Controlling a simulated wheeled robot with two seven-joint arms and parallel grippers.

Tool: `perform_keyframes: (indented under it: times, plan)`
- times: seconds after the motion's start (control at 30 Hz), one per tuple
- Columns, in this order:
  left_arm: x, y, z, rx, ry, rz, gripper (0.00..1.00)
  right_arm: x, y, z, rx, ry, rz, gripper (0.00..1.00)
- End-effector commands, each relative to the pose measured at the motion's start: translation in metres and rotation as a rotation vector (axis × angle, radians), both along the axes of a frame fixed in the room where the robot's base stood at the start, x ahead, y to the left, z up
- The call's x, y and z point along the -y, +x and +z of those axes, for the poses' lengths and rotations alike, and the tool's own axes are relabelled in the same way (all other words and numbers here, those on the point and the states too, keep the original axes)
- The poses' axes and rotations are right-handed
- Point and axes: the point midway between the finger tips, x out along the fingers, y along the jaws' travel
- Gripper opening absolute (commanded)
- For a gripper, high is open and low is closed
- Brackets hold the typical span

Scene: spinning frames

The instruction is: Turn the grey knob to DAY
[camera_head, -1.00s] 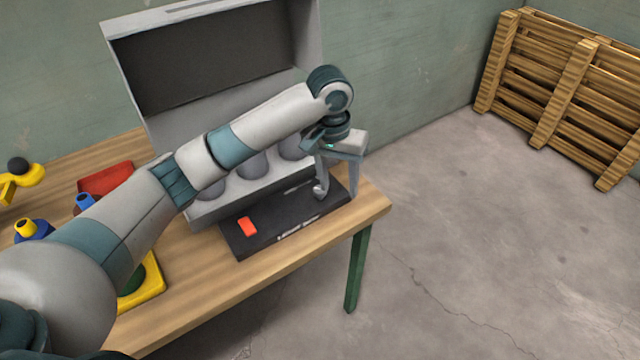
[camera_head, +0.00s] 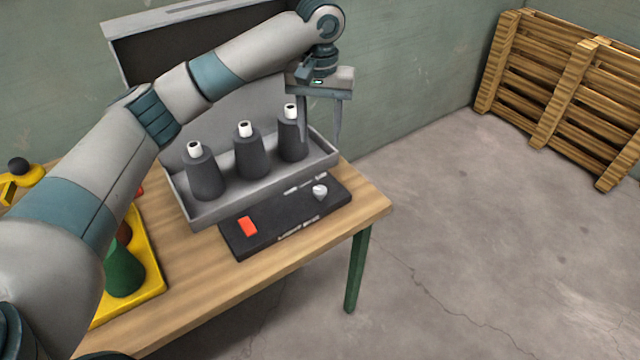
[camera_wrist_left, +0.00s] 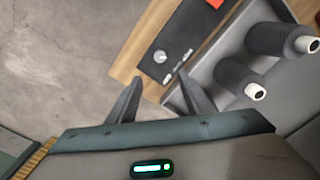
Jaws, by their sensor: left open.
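The grey knob (camera_head: 320,191) sits at the right end of a dark control panel (camera_head: 262,226) on the table. Its pointer direction and the small pale markings near it are too small to read. The knob also shows in the left wrist view (camera_wrist_left: 159,57), just beyond the fingertips. My left gripper (camera_head: 306,140) is open and empty, with its fingers pointing down, above and behind the knob and apart from it. In the left wrist view its two fingers (camera_wrist_left: 160,76) are spread. My right gripper is not in view.
A red-orange switch (camera_head: 247,226) is on the panel's left part. A grey tray (camera_head: 262,200) with three dark bobbins (camera_head: 249,155) stands just behind the panel, close to my left gripper. A yellow tray (camera_head: 158,280) with a green cone is at left. The table's right edge is near.

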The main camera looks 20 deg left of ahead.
Motion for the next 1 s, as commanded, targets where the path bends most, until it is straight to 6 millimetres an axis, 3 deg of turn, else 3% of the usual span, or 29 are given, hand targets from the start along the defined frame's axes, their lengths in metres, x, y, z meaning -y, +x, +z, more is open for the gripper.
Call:
perform_keyframes:
  times: [0.27,0.5,1.0]
  plan:
    - [0.0,-0.001,-0.026,-0.003,0.001,-0.001,0.46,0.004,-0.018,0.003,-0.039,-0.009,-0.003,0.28]
    - [-0.001,-0.001,-0.065,-0.003,0.002,0.001,0.46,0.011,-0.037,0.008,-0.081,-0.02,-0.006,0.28]
    - [0.0,-0.001,-0.15,-0.002,0.002,0.0,0.46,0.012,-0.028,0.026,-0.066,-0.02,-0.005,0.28]
